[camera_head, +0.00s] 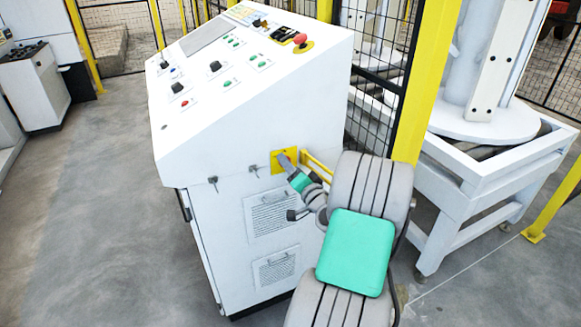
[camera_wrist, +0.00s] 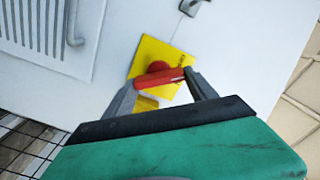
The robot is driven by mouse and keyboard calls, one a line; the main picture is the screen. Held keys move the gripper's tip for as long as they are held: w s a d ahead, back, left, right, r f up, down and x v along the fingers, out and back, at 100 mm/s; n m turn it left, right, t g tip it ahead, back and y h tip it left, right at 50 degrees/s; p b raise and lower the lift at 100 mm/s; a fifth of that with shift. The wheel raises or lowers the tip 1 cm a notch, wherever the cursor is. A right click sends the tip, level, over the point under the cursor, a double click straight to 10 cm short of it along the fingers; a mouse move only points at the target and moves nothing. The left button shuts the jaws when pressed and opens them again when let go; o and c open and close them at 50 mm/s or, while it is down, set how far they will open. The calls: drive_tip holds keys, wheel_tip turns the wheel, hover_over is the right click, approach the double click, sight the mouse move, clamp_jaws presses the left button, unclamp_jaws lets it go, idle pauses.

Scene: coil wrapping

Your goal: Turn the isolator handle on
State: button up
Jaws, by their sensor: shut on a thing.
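The isolator handle (camera_wrist: 160,77) is red and sits on a yellow plate (camera_wrist: 176,58) on the side of a white control cabinet. In the wrist view my gripper (camera_wrist: 162,78) has a finger at each end of the handle and is shut on it. The handle lies nearly level across that view, while the plate looks tilted. In the head view my gripper (camera_head: 290,163) reaches the yellow plate (camera_head: 279,168) on the cabinet's side. There the handle is mostly hidden by my gripper. The plate's lettering is too small to read.
The white control cabinet (camera_head: 235,130) has a sloped panel with buttons and a red emergency stop (camera_head: 300,40). Keys or latches (camera_head: 213,181) stick out near the plate. A yellow post (camera_head: 424,80) and black mesh fence stand right of the cabinet. Grey floor (camera_head: 90,220) is clear at left.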

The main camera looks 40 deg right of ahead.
drive_tip(key=shift+f+m+p, duration=0.15)
drive_tip(key=shift+m+p, duration=1.05)
drive_tip(key=shift+m, duration=2.5)
drive_tip(key=o, duration=1.1)
drive_tip(key=shift+d, duration=0.1)
drive_tip(key=shift+s, duration=0.15)
drive_tip(key=b+v, duration=0.1)
drive_tip(key=v, duration=0.6)
drive_tip(key=shift+s, duration=0.3)
